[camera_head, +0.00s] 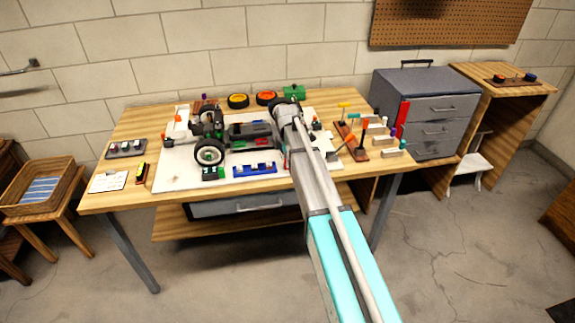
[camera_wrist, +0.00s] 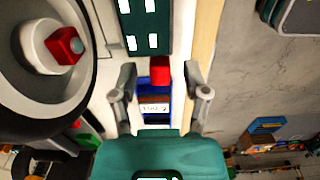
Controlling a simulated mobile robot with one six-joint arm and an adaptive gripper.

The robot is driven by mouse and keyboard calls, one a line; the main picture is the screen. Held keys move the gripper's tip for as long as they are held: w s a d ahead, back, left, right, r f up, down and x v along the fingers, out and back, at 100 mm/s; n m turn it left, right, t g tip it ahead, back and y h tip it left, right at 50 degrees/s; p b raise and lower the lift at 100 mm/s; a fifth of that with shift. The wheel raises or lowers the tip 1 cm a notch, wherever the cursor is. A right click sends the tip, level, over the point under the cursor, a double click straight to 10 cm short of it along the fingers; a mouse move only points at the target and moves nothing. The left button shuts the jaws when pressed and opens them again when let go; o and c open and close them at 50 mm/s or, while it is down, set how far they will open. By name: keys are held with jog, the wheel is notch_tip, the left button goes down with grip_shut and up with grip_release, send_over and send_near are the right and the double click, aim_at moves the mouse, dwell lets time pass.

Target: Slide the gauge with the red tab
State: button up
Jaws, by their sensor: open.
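The red tab (camera_wrist: 160,70) shows between my fingers in the wrist view. Just below it in the picture is a blue piece with a pale printed label (camera_wrist: 154,107), which appears to be the gauge. My gripper (camera_wrist: 160,75) is open, with one finger to each side of the red tab and a visible gap on both sides. I cannot tell how far the fingertips are above or in front of it. In the head view my arm reaches over the workbench and my fingertips are hidden, so I cannot pick out the tab there.
A large black wheel with a red hub nut (camera_wrist: 65,45) is close on the left in the wrist view. A dark green block with white squares (camera_wrist: 145,25) lies beyond the tab. The workbench (camera_head: 125,195) holds the racecar (camera_head: 250,132) and a blue tray (camera_head: 254,169).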

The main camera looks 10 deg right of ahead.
jog(key=shift+f, duration=0.35)
grip_shut()
dwell(0.3)
